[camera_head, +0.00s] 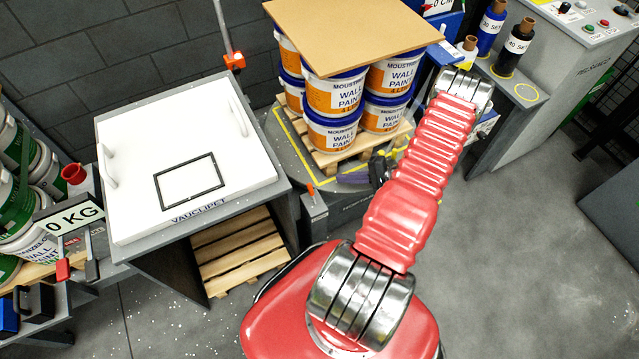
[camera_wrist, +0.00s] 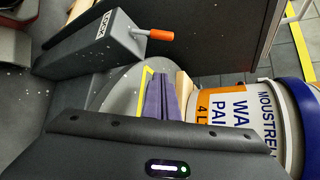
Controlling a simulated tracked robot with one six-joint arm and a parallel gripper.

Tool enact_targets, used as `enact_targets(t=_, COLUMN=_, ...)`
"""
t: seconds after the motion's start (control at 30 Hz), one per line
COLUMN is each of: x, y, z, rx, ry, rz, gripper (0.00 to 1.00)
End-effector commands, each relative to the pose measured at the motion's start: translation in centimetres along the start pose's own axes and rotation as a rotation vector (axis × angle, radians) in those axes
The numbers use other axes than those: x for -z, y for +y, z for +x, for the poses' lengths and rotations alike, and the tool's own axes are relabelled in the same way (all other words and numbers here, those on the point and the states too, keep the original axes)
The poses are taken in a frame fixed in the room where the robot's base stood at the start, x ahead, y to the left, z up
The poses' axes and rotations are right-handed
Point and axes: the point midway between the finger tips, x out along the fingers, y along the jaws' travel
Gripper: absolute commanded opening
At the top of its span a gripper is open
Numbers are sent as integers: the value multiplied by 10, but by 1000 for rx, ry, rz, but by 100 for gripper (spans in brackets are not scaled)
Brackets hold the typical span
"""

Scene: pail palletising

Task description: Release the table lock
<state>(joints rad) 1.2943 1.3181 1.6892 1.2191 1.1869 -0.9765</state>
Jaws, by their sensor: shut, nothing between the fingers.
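The table lock is a grey box marked LOCK (camera_wrist: 105,42) in the wrist view, with a lever ending in an orange handle (camera_wrist: 158,35) that sticks out to the right. In the head view, the lock box (camera_head: 315,212) stands at the front left of the round table (camera_head: 288,160), its orange tip small. My gripper (camera_wrist: 160,74) shows two purple fingers pressed together and empty, pointing up towards the handle with a visible gap. In the head view my gripper (camera_head: 346,179) is partly hidden by my red arm, low beside the pallet and close to the lock.
Paint pails (camera_head: 333,131) stand on a wooden pallet (camera_head: 335,160) on the round table, under a brown sheet (camera_head: 350,32); one pail (camera_wrist: 238,115) is close right of my fingers. A white-topped cabinet (camera_head: 190,130) stands left of the lock. Floor at right is clear.

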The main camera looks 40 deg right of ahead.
Motion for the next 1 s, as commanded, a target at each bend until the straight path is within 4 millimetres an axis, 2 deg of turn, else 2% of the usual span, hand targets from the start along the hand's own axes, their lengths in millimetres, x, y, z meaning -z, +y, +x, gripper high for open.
enact_targets(t=0.47, x=-1, y=-1, z=5, rx=-1, ry=-3, rz=-9, gripper=0)
enact_targets(t=0.67, x=-1, y=-1, z=26, rx=-1, ry=-5, rz=-8, gripper=0)
enact_targets(t=1.0, x=-1, y=0, z=77, rx=-2, ry=-4, rz=-8, gripper=0)
